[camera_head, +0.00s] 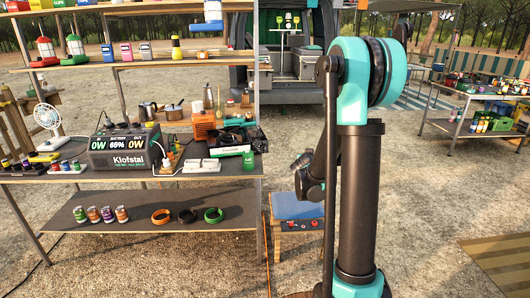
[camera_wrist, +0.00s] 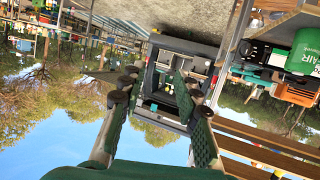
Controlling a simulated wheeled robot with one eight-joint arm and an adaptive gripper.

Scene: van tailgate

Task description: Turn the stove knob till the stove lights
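I cannot identify the stove or its knob for certain. A low black appliance with green parts on top (camera_head: 230,144) sits at the right end of the table and may be the stove; no flame or knob can be made out. A green canister (camera_head: 249,162) stands at its front right, and a green canister also shows at the right edge of the wrist view (camera_wrist: 306,48). My gripper (camera_wrist: 157,84) is open and empty, its two green-padded fingers apart, with the van beyond. In the head view my arm stands at right centre and the fingertips cannot be made out.
The power station (camera_head: 125,148) reads 0W, 65%, 0W. A white power strip (camera_head: 200,166), a fan (camera_head: 50,122) and several small cans share the table (camera_head: 120,172). An orange box (camera_head: 204,124) stands behind.

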